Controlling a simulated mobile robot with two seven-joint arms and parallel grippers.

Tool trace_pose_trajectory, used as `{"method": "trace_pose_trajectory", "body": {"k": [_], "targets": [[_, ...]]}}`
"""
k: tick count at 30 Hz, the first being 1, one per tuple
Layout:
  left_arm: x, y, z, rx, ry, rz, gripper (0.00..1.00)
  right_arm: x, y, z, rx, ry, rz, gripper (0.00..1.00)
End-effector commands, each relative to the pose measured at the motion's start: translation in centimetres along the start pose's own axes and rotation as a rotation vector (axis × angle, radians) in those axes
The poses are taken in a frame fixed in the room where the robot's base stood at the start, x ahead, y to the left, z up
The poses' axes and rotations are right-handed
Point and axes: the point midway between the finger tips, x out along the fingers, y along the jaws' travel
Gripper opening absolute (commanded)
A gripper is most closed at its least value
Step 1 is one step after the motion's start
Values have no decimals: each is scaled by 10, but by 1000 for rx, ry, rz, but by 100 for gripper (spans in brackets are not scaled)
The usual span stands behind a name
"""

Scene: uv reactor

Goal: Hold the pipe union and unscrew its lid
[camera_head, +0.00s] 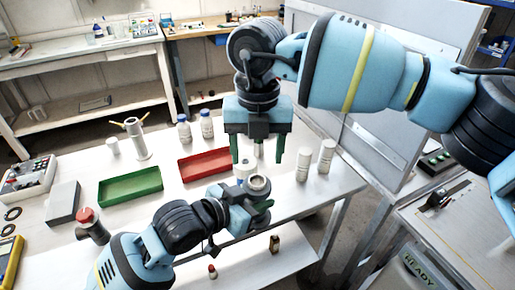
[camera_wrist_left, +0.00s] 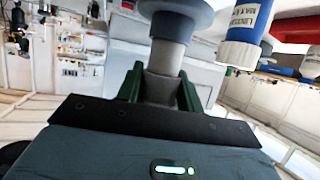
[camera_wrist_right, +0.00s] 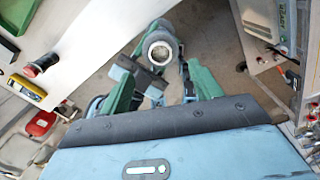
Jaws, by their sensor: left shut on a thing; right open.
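The pipe union (camera_head: 258,184) is upright in my left gripper (camera_head: 262,203), above the table's front edge. In the left wrist view the union (camera_wrist_left: 168,57) is a grey cylinder with a wider blue-grey collar at the top of the picture, and the green fingers (camera_wrist_left: 160,92) press on both sides of it. My right gripper (camera_head: 258,158) points down, open and empty, above the union. In the right wrist view the union's round top (camera_wrist_right: 160,50) shows between and beyond the open fingers (camera_wrist_right: 162,75), apart from them. I cannot make out where its lid begins.
A red tray (camera_head: 205,164), a green tray (camera_head: 130,187) and white bottles (camera_head: 206,126) stand on the table. Two white containers (camera_head: 327,156) stand close right of my right gripper. A red-topped button (camera_head: 91,225) is at the left. A panel (camera_head: 384,130) rises behind the right side.

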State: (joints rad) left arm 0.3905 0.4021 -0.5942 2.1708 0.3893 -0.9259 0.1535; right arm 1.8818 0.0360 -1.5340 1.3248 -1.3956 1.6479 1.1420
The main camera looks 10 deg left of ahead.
Motion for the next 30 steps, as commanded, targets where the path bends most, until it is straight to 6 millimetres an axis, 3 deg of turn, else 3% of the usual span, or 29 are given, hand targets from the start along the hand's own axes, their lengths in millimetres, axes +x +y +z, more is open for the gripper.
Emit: {"method": "trace_pose_trajectory", "body": {"k": [8, 21, 30], "targets": [[0, 0, -1, 0, 3, 0, 0, 4, -2, 1, 2, -4, -9, 64], [0, 0, -1, 1, 3, 0, 0, 62, -1, 0, 1, -2, -6, 64], [0, 0, -1, 1, 3, 0, 0, 79, -1, 1, 1, -4, -5, 64]]}}
